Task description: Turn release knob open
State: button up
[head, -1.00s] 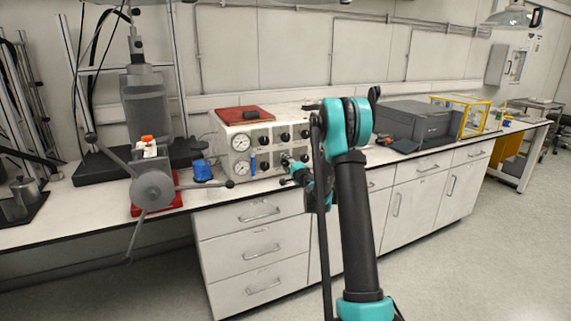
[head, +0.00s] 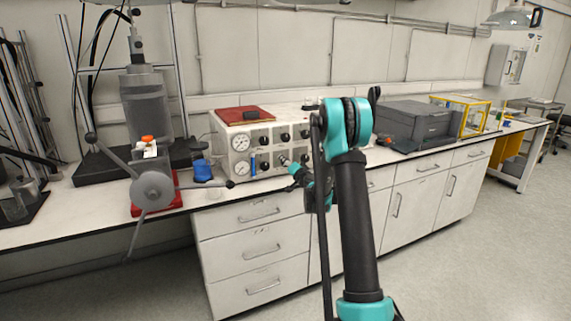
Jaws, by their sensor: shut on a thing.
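The control box (head: 246,133) is a pale unit with two round gauges on its left side, a blue tube indicator and several black knobs (head: 257,140) on its front. My gripper (head: 289,163) is at the lower front of the box, among the lower knobs. It is shut on a knob there, which is mostly hidden by the gripper and small in the picture. Which way the knob is turned cannot be seen. My teal and black arm covers the right part of the box front.
A reactor vessel (head: 147,103) stands on a black base to the left. A grey hub with long handles (head: 153,190) is at the bench front. A red folder (head: 243,115) lies on the box. A dark grey machine (head: 414,122) and a yellow frame (head: 468,115) stand to the right.

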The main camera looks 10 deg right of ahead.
dwell(0.4)
jog(key=o, duration=1.2)
jog(key=shift+c, duration=0.2)
jog(key=v, duration=1.2)
